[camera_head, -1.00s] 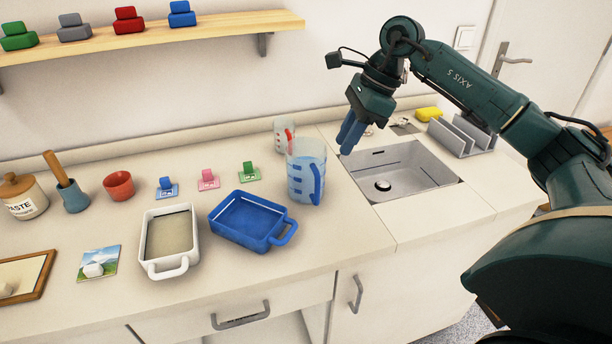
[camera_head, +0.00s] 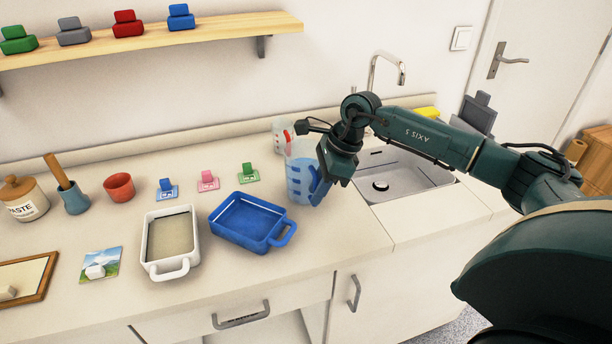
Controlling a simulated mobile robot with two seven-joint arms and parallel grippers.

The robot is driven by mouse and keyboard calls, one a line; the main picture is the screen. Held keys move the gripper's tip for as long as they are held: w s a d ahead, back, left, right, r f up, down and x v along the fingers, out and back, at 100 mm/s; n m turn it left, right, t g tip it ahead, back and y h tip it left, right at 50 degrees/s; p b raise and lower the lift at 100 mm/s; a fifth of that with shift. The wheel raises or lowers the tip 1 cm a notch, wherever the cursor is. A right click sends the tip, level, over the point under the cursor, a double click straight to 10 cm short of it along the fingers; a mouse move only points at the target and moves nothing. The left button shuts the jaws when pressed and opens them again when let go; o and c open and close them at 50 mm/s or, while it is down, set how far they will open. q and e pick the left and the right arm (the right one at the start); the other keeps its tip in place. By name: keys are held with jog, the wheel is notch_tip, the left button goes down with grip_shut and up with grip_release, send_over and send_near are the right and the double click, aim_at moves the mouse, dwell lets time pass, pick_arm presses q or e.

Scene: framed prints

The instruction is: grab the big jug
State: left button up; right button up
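The big jug (camera_head: 298,172) is clear with blue markings and a blue handle. It stands upright on the counter, left of the sink. My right gripper (camera_head: 319,187) has blue fingers and is at the right side of the jug, by its handle. The fingers and the handle overlap in the same blue, so I cannot tell whether the fingers are around the handle, touching it, or closed. My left gripper is out of view.
A smaller jug (camera_head: 278,131) with a red handle stands just behind. A blue tray (camera_head: 284,238) and a white tray (camera_head: 150,262) lie to the left. The sink (camera_head: 418,180) with its tap (camera_head: 372,72) is to the right.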

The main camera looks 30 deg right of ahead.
jog(key=shift+f, duration=0.1)
grip_shut()
jog(key=shift+w, duration=0.1)
dwell(1.3)
